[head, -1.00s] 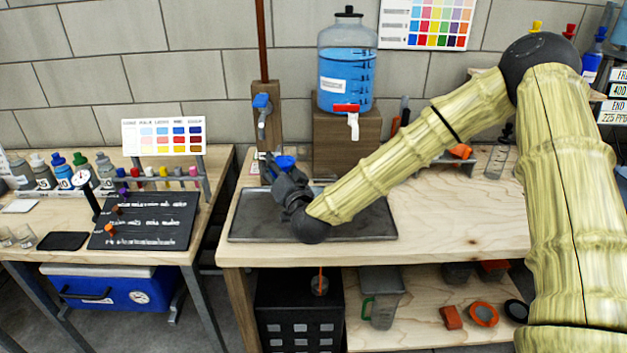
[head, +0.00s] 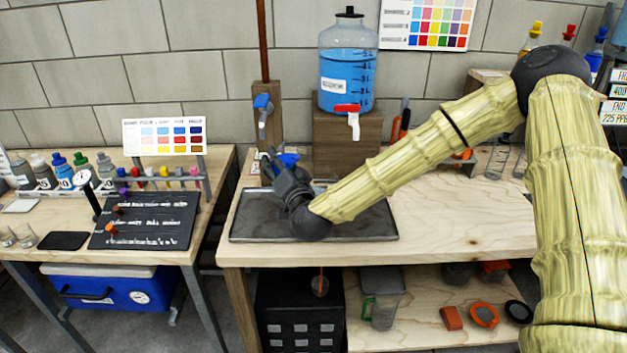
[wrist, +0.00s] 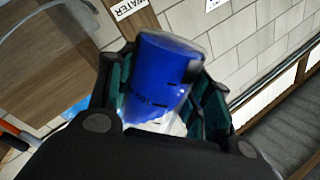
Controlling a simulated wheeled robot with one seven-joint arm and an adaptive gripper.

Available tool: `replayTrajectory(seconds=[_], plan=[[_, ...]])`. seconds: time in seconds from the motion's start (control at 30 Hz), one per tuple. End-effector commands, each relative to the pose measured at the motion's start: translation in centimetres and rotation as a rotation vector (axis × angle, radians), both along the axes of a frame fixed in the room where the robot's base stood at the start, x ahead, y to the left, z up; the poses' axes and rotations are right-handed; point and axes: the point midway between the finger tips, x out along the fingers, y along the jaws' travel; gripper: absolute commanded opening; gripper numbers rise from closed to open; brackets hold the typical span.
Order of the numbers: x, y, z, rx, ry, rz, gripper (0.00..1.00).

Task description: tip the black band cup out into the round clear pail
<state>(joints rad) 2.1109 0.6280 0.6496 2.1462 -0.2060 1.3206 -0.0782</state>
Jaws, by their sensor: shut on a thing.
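My gripper (head: 275,168) is closed around a small cup with blue contents (head: 290,159), above the dark tray at the back left of the main bench. In the wrist view the cup (wrist: 160,80) sits between the two fingers (wrist: 163,85). In the head view the cup looks tilted to the right and is partly hidden by my gripper. I cannot identify the round clear pail with certainty in either view.
The dark tray (head: 350,230) lies below my gripper. A large bottle of blue liquid (head: 347,75) with a red-handled tap stands on a wooden block (head: 345,150) behind. A blue-handled tap (head: 263,103) is close by. The bench to the right (head: 460,210) has free room.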

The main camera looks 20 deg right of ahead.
Motion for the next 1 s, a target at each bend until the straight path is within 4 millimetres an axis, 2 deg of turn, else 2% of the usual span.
replayTrajectory(seconds=[1.0], plan=[[0.0,0.06,0.03,0.138,0.003,-0.001,0.21]])
